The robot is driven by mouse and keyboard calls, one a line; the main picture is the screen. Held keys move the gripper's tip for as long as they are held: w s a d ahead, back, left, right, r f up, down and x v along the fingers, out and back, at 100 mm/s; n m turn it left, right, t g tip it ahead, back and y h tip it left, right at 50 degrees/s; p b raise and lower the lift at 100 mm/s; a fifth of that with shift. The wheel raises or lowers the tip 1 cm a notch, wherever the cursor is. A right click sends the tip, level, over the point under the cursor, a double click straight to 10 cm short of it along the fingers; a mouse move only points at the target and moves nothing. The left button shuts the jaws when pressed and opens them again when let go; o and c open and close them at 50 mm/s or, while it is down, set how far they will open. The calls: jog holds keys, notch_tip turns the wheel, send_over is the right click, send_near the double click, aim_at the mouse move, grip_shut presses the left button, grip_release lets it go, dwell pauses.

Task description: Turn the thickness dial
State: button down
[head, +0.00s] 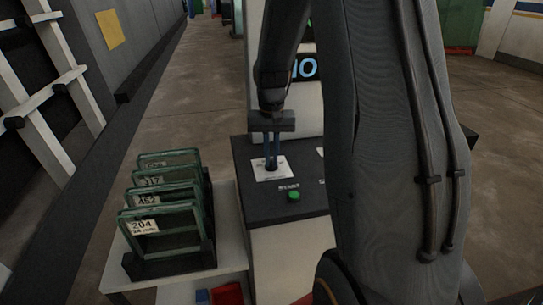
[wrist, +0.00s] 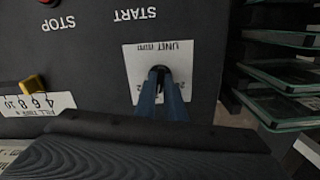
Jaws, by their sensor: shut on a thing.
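The thickness dial (head: 271,166) is a small black knob on a white scale plate (head: 284,173) marked "UNIT mm", on the dark top of the washer's control panel (head: 262,207). My gripper (head: 272,160) points down over the plate, its two blue fingers shut on the knob. In the wrist view, the fingertips (wrist: 163,84) close around the dark knob, and the white plate (wrist: 138,56) shows beside them. The fingers and wrist cover part of the scale, so the dial's setting cannot be read.
A green START button (head: 294,196) sits close to the dial. A rack of several green-edged glass panes (head: 165,220), one labelled 204, stands on a white table at the left.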

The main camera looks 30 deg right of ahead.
aim_at(271, 162)
jog(key=shift+w+r+n+p, duration=0.1)
jog(key=shift+n+p, duration=0.35)
jog(key=shift+n, duration=1.1)
jog(key=shift+r+n+p, duration=0.1)
jog(key=shift+n+p, duration=0.35)
jog(key=shift+n, duration=1.1)
jog(key=c, duration=1.8)
grip_release()
jog(key=shift+f, duration=0.1)
jog(key=shift+c, duration=0.2)
notch_tip(271, 162, up, 8)
jog(key=shift+f+b, duration=0.1)
jog(key=shift+b, duration=1)
